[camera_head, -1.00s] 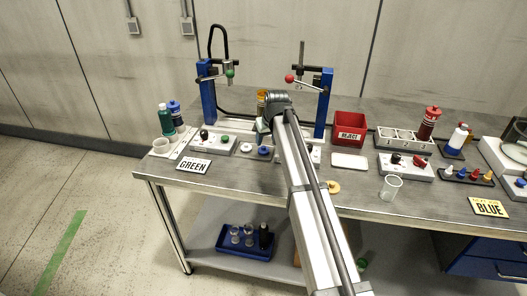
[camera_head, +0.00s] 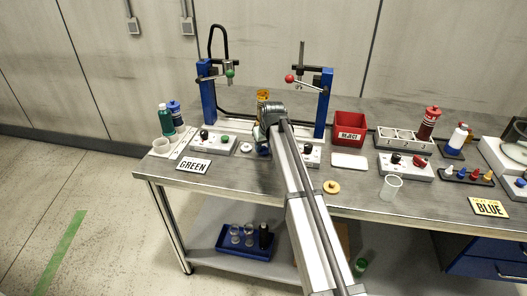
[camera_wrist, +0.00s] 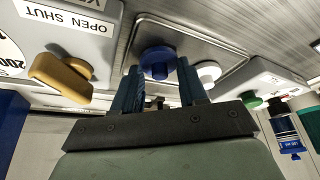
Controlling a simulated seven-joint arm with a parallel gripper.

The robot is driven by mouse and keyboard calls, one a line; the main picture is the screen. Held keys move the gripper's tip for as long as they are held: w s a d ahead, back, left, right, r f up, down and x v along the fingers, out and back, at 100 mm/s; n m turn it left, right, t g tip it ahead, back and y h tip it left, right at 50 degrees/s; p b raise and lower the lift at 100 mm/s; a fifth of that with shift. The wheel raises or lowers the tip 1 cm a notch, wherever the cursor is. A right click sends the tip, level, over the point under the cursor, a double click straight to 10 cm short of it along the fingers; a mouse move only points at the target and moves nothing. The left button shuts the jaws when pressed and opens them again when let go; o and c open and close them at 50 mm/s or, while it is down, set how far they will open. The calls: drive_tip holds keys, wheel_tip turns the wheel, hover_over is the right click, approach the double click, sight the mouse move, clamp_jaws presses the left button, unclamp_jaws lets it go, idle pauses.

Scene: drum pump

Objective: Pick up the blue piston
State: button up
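A control box with an orange knob (camera_wrist: 62,77) is close on the left in the wrist view; a box with a green button (camera_wrist: 250,102) is on the right. Blue press posts (camera_head: 323,103) stand behind. A red reject bin (camera_head: 349,128) is to the right.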

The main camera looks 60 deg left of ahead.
drive_tip(key=c, duration=0.3)
drive_tip(key=shift+r, duration=0.1)
